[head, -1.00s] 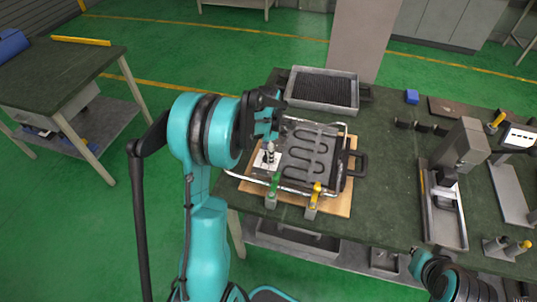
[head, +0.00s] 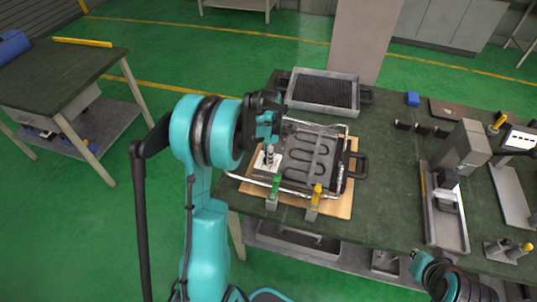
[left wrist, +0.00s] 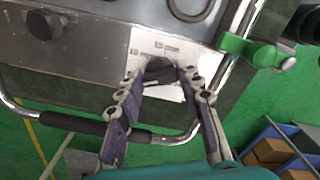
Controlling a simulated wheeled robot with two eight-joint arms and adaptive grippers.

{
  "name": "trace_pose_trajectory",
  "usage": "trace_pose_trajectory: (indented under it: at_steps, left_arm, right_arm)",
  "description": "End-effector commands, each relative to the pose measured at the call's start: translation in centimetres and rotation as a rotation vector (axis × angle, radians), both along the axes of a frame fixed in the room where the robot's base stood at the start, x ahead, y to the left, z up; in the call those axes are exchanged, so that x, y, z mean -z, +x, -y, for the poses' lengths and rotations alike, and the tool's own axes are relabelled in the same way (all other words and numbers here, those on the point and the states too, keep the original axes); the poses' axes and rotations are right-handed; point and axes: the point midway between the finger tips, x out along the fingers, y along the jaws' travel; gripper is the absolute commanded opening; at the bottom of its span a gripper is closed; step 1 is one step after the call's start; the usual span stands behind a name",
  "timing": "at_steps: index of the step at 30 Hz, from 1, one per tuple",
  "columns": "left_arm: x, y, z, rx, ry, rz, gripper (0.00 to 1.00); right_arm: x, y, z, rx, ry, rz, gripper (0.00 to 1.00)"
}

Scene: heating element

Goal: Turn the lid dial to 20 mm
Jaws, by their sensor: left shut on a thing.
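The lid (head: 310,155) is a grey plate with a dark, looping heating element, lying on a wooden board. Its dark round dial (left wrist: 160,66) sits on a white label (left wrist: 150,50) in the left wrist view. The label carries "10 mm" print to the left of the dial; other print is too small to read. My left gripper (left wrist: 161,78) is shut on the dial, one finger on each side of it. In the head view my left gripper (head: 269,153) reaches down over the label and hides the dial.
A green-handled clamp (head: 274,190) and a yellow-handled clamp (head: 314,200) stand at the lid's front edge. A chrome rail frames the lid. A ribbed tray (head: 322,92) lies behind. A grey press-like fixture (head: 462,150) stands right. Table between lid and fixture is clear.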

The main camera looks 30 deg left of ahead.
Motion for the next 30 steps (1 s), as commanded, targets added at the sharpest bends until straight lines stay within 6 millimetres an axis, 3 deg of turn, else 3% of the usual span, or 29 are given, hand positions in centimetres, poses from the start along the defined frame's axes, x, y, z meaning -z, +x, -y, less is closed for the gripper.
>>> trace_pose_trajectory:
  at_steps: [30]
  left_arm:
    - [0.02, -0.12, 0.03, 0.888, 0.0, 0.0, 0.07]
  right_arm:
    - [0.47, -0.01, 0.0, 0.0, 0.0, 0.0, 0.0]
